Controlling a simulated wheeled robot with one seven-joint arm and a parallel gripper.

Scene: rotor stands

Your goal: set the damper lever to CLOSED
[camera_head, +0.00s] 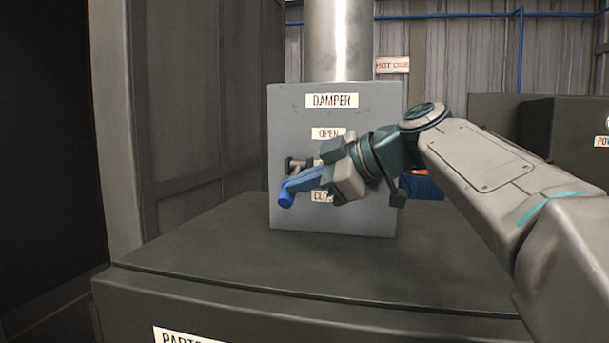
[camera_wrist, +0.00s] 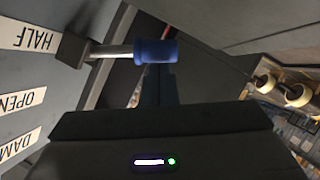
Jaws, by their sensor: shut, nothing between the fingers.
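The grey damper box (camera_head: 345,105) stands on a dark cabinet, with the OPEN label (camera_head: 326,133) above and the CLOSED label (camera_head: 320,197), partly hidden, below. The lever's blue handle (camera_head: 287,197) sticks out from the box front. In the wrist view the blue handle (camera_wrist: 155,51) sits on a metal rod from a dark block beside the HALF label (camera_wrist: 27,36). My gripper (camera_head: 302,183) is shut and empty. Its fingertips are right at the handle, on its OPEN-label side in the wrist view (camera_wrist: 158,76); whether they touch I cannot tell.
A bright metal pipe (camera_head: 339,40) rises behind the box. The dark cabinet top (camera_head: 300,262) is bare in front. A tall dark cabinet (camera_head: 190,120) stands close on the left, and dark boxes (camera_head: 555,125) stand at the right. My arm covers part of the box's right side.

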